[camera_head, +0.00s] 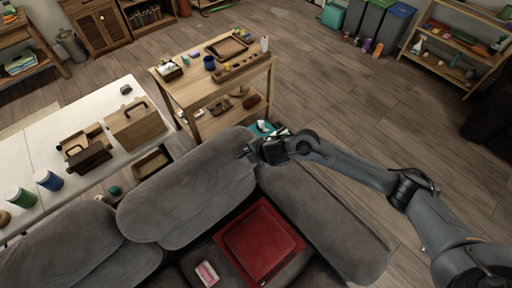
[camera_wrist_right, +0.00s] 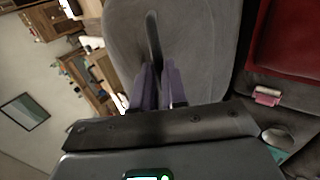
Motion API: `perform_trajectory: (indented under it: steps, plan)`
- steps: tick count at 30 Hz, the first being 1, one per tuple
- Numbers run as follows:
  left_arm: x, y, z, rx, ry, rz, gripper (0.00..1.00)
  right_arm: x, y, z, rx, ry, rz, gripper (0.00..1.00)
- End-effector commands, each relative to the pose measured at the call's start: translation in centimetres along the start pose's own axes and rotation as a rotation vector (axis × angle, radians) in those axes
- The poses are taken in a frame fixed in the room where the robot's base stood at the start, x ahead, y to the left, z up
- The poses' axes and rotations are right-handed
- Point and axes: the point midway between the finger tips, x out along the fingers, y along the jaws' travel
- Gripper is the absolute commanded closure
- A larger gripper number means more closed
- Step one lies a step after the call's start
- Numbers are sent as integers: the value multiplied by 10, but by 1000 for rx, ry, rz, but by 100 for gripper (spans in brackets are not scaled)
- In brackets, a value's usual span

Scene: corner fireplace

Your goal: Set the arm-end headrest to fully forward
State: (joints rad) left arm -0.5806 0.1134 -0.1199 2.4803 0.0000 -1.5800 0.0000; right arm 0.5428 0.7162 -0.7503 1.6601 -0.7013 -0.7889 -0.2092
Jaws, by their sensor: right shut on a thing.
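The grey sofa has large back cushions or headrests: a middle one (camera_head: 185,190), a right one (camera_head: 325,225) and a left one (camera_head: 55,240). The frames do not show clearly which is the arm-end one. My right gripper (camera_head: 248,151) is at the upper right end of the middle headrest, by the gap to the right one. In the wrist view my right gripper (camera_wrist_right: 153,85) has its purple-grey fingers close around a thin dark upright strip (camera_wrist_right: 152,38) in front of a grey headrest (camera_wrist_right: 195,40). My left gripper is out of view.
A red square cushion or box (camera_head: 258,242) and a pink-and-white item (camera_head: 207,274) lie on the seat. Behind the sofa stand a white table (camera_head: 40,140) with wooden boxes and a wooden cart (camera_head: 190,95) with trays and cups. Open floor (camera_head: 350,110) lies to the right.

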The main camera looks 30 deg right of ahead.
Motion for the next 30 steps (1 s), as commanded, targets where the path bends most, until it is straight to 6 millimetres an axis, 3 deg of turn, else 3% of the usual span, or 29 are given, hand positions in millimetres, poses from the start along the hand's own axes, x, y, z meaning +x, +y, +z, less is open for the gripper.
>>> perform_trajectory:
  steps: [1, 8, 9, 14, 30]
  plan:
    - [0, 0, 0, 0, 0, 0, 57, 3, -10, 0, -7, -2, -20, 100]
    - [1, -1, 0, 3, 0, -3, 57, 4, -14, 0, -10, -3, -27, 100]
    - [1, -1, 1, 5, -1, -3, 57, 5, -14, 0, -10, -3, -28, 85]
    - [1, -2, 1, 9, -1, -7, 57, 4, -14, 1, -9, -3, -26, 62]
    - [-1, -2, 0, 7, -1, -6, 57, -6, -8, 0, -7, -1, -17, 62]
